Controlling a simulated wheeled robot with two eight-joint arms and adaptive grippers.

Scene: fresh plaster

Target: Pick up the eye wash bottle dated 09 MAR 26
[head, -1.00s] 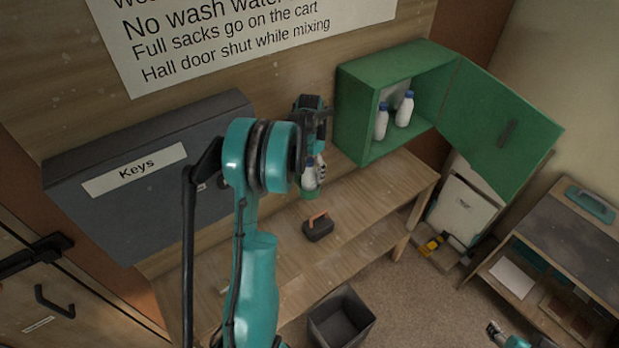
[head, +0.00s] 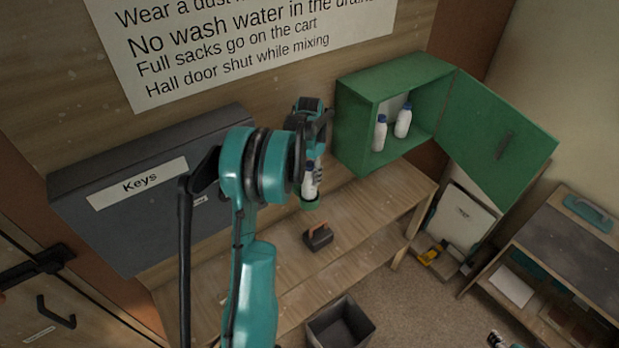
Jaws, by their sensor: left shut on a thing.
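My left gripper (head: 312,172) is shut on a white bottle with a blue cap (head: 310,184), upright over the wooden bench. A small green round thing (head: 310,204) shows right at its base; I cannot tell whether the bottle rests in it. Two similar white bottles with blue caps, one at the left (head: 380,134) and one at the right (head: 403,121), stand in the open green cabinet (head: 365,100). No date is legible on any bottle. My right gripper (head: 497,339) shows only partly at the bottom edge; its jaws are unclear.
A dark block with an orange handle (head: 318,237) lies on the bench (head: 375,210). A grey key box (head: 140,190) is on the wall at left. The cabinet door (head: 497,138) hangs open to the right. A dark bin (head: 340,325) stands on the floor; a cart (head: 590,250) is at right.

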